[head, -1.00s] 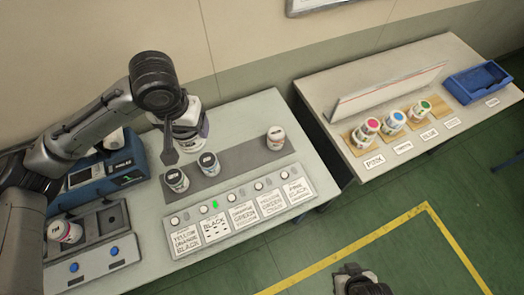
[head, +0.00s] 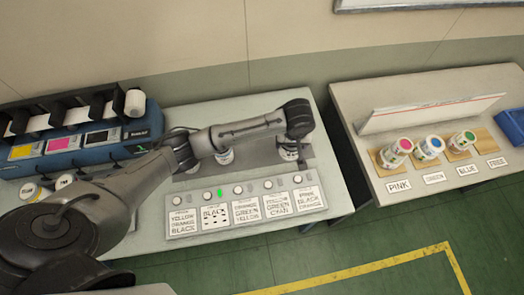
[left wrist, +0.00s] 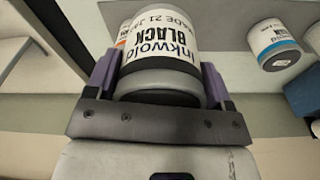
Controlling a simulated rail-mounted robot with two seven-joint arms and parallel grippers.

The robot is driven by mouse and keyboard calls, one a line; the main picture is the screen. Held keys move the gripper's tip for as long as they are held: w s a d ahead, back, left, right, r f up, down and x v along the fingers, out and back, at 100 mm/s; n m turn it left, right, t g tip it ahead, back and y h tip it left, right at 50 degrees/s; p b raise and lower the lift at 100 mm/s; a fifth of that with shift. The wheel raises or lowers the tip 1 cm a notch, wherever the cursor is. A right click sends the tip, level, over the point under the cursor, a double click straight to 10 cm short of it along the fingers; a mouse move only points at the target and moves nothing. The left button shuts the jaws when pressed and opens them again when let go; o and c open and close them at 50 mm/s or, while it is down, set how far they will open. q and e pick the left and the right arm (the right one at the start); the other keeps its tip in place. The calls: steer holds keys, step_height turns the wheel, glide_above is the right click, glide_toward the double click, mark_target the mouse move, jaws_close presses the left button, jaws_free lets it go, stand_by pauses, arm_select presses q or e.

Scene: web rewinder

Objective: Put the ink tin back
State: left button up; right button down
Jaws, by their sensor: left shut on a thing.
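My left gripper (head: 293,148) reaches over the far right part of the dark strip on the near bench. In the left wrist view its jaws (left wrist: 162,88) are shut on a white ink tin (left wrist: 165,45) labelled "Inkwold BLACK". In the head view the wrist hides most of the tin area there, so I cannot tell whether the tin touches the strip. A white tin (head: 224,156) stands on the strip, partly behind my arm. In the wrist view a tin with a blue band (left wrist: 272,42) stands apart, to the right. My right gripper is out of view.
A row of label cards (head: 245,211) with buttons lies in front of the strip; one lamp (head: 220,193) glows green. A blue machine (head: 80,148) stands left. The right bench holds several tins on wooden stands (head: 428,148) and a blue bin (head: 513,125).

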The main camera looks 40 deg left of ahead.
arm_select(q)
steer(key=shift+s+a+f+b, duration=0.15)
steer(key=shift+a+f+b, duration=0.4)
steer(key=shift+a+f, duration=2.5)
steer(key=shift+s+a+f+b, duration=0.15)
steer(key=shift+a+f+b, duration=0.4)
steer(key=shift+a+f, duration=2.4)
steer(key=shift+f, duration=0.1)
steer(key=shift+f, duration=0.15)
steer(key=o, duration=1.3)
steer(key=r, duration=0.4)
steer(key=r+p, duration=0.1)
steer(key=r, duration=0.3)
steer(key=s+d+r+p, duration=0.1)
steer(key=r, duration=0.3)
steer(key=shift+r, duration=0.1)
